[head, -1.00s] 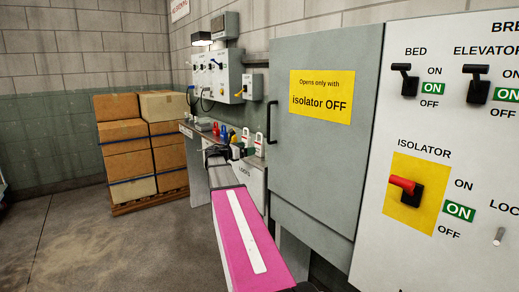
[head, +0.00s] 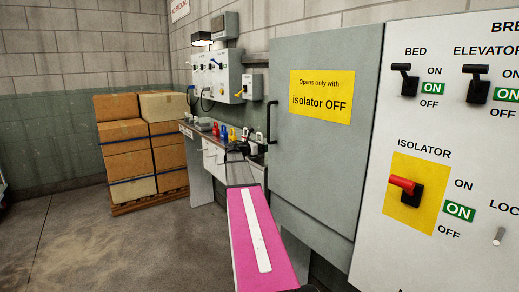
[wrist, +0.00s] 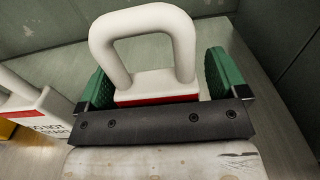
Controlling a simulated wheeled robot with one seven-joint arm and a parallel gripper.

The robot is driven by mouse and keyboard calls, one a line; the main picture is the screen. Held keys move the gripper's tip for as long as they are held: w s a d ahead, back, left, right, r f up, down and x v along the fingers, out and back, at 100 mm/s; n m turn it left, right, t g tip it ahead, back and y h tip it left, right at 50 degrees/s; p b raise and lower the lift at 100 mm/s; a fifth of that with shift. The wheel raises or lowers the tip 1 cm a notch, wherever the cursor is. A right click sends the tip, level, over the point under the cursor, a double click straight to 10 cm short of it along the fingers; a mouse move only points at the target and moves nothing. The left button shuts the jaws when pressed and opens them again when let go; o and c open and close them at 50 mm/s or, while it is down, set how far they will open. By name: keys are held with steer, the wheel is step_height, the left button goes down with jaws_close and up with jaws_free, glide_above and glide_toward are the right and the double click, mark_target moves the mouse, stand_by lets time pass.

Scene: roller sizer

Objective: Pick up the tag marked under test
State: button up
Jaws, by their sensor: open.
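In the wrist view, a white item with a thick looped top (wrist: 150,85) and a red band stands between the green finger pads of my gripper (wrist: 160,82). The gripper is open, with one pad on each side of it; I cannot tell whether they touch it. Its lower face is hidden behind the dark gripper bar, so no "under test" marking is readable. A second white tag (wrist: 35,110) stands to its left, with partly readable "DO NOT" lettering. In the head view, my gripper (head: 243,151) is small and dark at the bench's right end, over the white pieces.
A grey cabinet (head: 315,165) rises close on the right. Strapped boxes (head: 130,155) stand at the back left. Floor on the left is clear.

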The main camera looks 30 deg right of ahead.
steer(key=c, duration=1)
steer(key=shift+c, duration=0.2)
